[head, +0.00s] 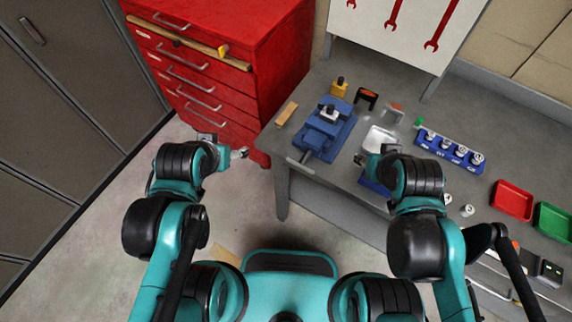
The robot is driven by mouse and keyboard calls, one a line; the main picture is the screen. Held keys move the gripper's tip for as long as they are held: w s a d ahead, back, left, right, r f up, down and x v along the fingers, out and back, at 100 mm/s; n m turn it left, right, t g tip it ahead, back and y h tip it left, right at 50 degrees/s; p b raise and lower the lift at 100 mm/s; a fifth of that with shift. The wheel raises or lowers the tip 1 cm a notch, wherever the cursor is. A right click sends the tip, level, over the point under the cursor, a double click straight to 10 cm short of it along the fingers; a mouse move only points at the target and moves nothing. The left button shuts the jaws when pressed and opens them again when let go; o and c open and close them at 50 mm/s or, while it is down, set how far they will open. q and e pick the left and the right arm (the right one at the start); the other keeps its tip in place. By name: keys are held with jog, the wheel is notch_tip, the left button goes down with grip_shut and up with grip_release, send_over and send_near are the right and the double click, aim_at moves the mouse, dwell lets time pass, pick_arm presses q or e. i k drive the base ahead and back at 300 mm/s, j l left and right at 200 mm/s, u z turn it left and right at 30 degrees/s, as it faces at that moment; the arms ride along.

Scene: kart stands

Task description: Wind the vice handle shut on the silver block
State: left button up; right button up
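The blue vice (322,136) stands on the left part of the grey bench. The silver block (330,112) sits at the vice's jaws; whether the jaws touch it is too small to tell. The vice handle (302,159) is a thin grey bar at the vice's near end, by the bench's front edge. My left gripper (241,153) is left of the handle, off the bench's front-left corner and apart from the vice. My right gripper (364,159) is over the bench, right of the vice, partly hidden by its wrist. The finger opening of both is unclear.
A wooden block (287,113) lies left of the vice; a yellow item (339,88) stands behind. A silver tray (380,141), a blue socket rack (450,147), a red bin (512,201) and a green bin (553,221) lie right. A red drawer cabinet (270,60) stands left of the bench.

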aim_at(301, 163)
jog(key=z, duration=0.85)
jog(key=k+j+z, duration=0.2)
jog(key=k, duration=0.25)
jog(key=k+j+z, duration=0.2)
jog(key=k, duration=0.25)
jog(key=k+j+z, duration=0.2)
jog(key=k, duration=0.3)
